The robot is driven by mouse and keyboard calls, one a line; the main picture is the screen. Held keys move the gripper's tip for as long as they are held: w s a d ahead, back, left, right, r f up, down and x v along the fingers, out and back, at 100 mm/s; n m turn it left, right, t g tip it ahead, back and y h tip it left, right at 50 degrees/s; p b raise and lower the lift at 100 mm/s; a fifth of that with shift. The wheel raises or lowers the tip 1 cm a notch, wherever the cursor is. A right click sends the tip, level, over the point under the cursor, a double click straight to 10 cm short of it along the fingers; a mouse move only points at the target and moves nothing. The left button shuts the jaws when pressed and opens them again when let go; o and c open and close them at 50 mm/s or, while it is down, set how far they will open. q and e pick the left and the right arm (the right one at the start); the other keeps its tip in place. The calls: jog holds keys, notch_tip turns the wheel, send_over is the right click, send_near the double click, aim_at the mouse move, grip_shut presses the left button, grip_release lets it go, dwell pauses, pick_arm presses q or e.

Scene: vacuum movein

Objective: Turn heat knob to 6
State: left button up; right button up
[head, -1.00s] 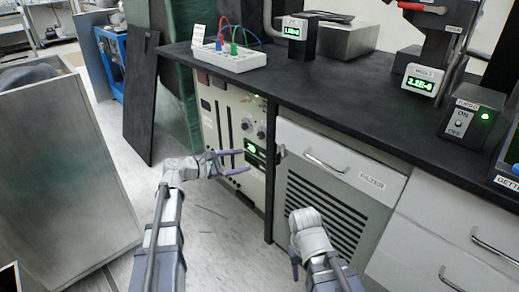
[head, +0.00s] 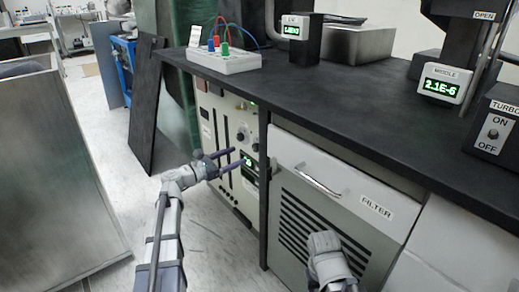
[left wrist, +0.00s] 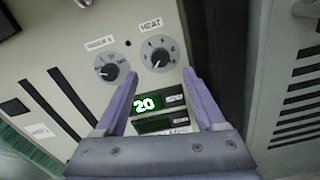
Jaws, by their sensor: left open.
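The heat knob (left wrist: 159,56) is a dark round dial on a pale ring under a HEAT label in the left wrist view. In the head view the knob (head: 241,134) sits on the panel front under the bench. A second knob (left wrist: 107,70) is to its left. A green display (left wrist: 145,104) below reads 20. My left gripper (left wrist: 148,92) is open and empty, its purple fingers pointing at the panel just below the heat knob, apart from it. In the head view the left gripper (head: 234,158) is close to the panel. My right arm is at lower right; its fingers are not clearly visible.
The black bench top (head: 330,95) overhangs the panel. A grey filter cabinet (head: 330,190) with a handle stands right of it. A large metal box (head: 50,170) stands at left. Open floor (head: 190,245) lies between them.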

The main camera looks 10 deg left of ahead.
aim_at(254, 148)
pick_arm(q)
jog(key=shift+x, duration=3.9)
grip_shut()
